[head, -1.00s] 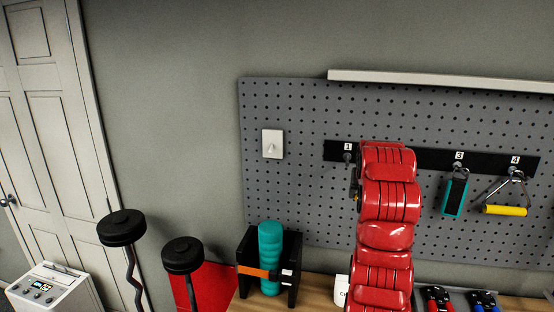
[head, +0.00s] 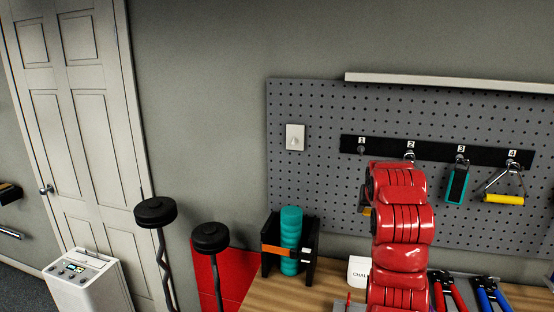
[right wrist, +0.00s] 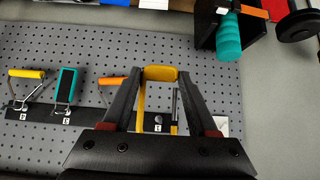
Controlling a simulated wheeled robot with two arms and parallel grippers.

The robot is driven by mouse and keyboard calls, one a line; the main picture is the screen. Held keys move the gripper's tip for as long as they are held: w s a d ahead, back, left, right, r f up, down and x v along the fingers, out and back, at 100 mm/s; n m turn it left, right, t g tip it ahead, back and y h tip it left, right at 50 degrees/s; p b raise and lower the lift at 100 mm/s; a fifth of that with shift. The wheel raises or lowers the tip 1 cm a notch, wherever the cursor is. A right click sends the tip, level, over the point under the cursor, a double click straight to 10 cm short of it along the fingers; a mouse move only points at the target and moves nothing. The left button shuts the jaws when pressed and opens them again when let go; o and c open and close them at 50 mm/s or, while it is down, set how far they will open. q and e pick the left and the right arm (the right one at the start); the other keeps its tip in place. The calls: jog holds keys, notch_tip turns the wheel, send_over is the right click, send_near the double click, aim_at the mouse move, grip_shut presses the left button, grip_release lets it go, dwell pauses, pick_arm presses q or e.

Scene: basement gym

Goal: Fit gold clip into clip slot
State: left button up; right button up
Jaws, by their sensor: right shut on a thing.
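My right gripper (right wrist: 159,78) is shut on a yellow-gold piece, taken to be the gold clip (right wrist: 161,72), which shows between its fingers in the right wrist view. A long yellow strip runs down from the piece towards the palm. In the head view the red right arm hides most of the gripper; a bit of gold (head: 366,211) shows at its left edge, in front of the pegboard. Hook 1 (head: 361,150) on the black rail is bare. I cannot make out a clip slot for certain. My left gripper is not in view.
The pegboard (head: 315,190) carries a black rail with hooks; a teal-edged item (head: 457,186) and a yellow handle (head: 503,199) hang there. A black holder (head: 271,262) with a teal roller (head: 291,240) stands on the wooden bench (head: 250,296). Red and blue-handled tools lie at right.

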jog(key=s+a+f+n+y+b, duration=0.1)
jog(key=a+f+b, duration=0.15)
jog(key=f, duration=1.05)
jog(key=s+a+f+n+y+b, duration=0.15)
jog(key=f+b, duration=0.25)
jog(key=f, duration=0.9)
jog(key=s+a+f+b, duration=0.1)
jog(key=s+f+b, duration=0.1)
jog(key=s+f, duration=0.3)
jog(key=s+a+f+b, duration=0.2)
jog(key=s+f, duration=0.4)
jog(key=f, duration=0.6)
jog(key=shift+f+b, duration=0.25)
jog(key=shift+b, duration=0.3)
